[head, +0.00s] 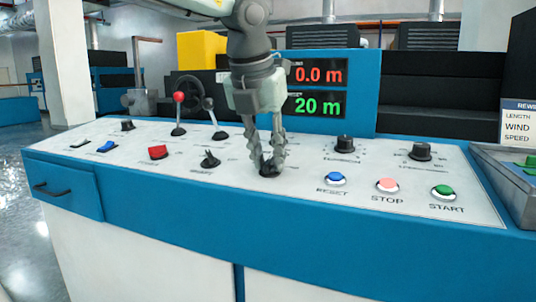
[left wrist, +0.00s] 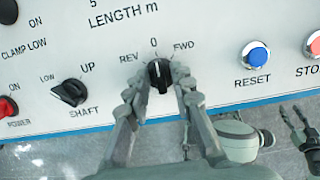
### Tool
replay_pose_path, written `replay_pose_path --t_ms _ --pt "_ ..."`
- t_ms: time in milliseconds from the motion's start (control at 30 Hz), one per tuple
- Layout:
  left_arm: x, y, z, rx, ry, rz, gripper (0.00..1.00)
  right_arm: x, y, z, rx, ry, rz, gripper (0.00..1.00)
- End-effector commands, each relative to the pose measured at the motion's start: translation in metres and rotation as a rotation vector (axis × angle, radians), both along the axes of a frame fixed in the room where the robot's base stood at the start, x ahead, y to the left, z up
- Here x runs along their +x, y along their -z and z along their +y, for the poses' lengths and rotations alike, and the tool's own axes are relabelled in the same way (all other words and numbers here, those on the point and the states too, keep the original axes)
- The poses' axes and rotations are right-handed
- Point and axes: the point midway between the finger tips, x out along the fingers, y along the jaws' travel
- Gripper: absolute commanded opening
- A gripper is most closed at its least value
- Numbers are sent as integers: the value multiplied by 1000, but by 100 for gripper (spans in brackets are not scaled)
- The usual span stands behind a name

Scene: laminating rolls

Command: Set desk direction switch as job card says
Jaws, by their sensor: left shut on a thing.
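The direction switch is a black rotary knob (left wrist: 159,75) marked REV, 0 and FWD in the left wrist view. Its white pointer line appears to be at 0. In the head view my left gripper (head: 270,165) reaches down to the knob, and its fingers are closed on the knob from both sides. The job card (head: 518,122) at the right edge of the head view shows LENGTH, WIND and SPEED; its right side is cut off, so no setting can be read. What looks like my right gripper (left wrist: 300,122) shows small at the right of the left wrist view.
The SHAFT switch (left wrist: 70,92) sits left of the knob. The blue RESET (head: 335,179), pink STOP (head: 387,185) and green START (head: 443,192) buttons are to the right. A red-knobbed lever (head: 179,110) stands behind. The display (head: 318,88) reads 0.0 m and 20 m.

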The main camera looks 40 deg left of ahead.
Motion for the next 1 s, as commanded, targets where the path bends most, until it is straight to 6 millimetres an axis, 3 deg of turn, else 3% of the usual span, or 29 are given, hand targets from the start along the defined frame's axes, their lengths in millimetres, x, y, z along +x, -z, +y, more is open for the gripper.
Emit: replay_pose_path --t_ms 367,667,1000 --pt "0 0 0 10 71 1 0 1 0 1 1 -3 -7 40" --pt "1 -1 1 46 288 9 0 0 -2 2 3 -3 0 40" --pt "1 -2 1 94 565 20 0 -47 11 -34 -66 81 222 40"
